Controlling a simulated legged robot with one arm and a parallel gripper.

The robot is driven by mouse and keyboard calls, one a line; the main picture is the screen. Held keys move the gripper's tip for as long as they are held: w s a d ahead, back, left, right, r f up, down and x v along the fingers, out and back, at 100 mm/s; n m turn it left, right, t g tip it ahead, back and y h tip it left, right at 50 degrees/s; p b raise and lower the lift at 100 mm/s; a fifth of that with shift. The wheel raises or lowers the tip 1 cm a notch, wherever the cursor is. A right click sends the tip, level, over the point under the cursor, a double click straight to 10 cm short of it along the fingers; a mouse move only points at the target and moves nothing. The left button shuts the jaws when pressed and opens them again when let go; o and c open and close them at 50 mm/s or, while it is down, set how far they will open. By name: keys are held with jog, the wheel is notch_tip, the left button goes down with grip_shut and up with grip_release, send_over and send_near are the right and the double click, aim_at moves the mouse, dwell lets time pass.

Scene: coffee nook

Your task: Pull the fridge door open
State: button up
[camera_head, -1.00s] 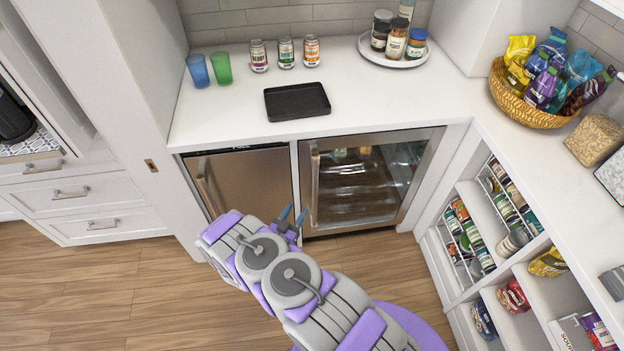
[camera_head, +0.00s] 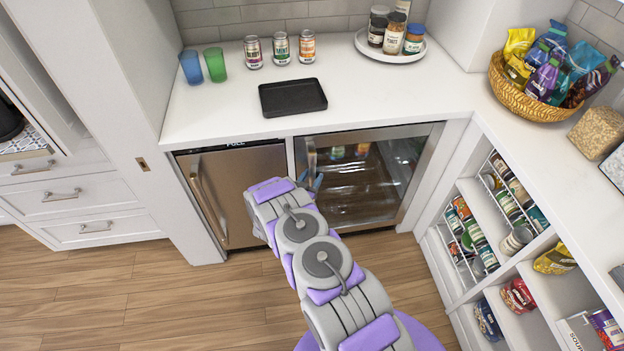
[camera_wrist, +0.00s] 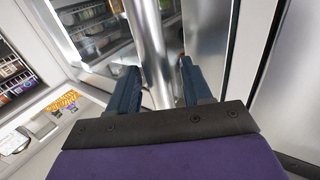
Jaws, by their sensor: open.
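The glass-fronted fridge door (camera_head: 365,190) is under the counter, in a steel frame, and looks closed. Its vertical bar handle (camera_head: 311,157) is along the door's left side; my arm hides its lower part. My gripper (camera_head: 316,182) is at this handle in the head view, its body partly hidden by my arm. In the wrist view, the steel handle bar (camera_wrist: 150,45) runs between the two dark blue fingers of my gripper (camera_wrist: 160,80). The fingers are apart, with a visible gap to the bar on the right; contact on the left cannot be told.
A steel-fronted appliance (camera_head: 240,185) with its own handle stands left of the fridge. Open shelves (camera_head: 478,290) with cans and bags are at right. A black tray (camera_head: 293,97) lies on the counter above. The wood floor (camera_head: 180,295) at left is clear.

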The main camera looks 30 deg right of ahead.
jog(key=shift+w+d, duration=0.15)
jog(key=shift+d, duration=0.05)
jog(key=shift+c, duration=0.4)
grip_shut()
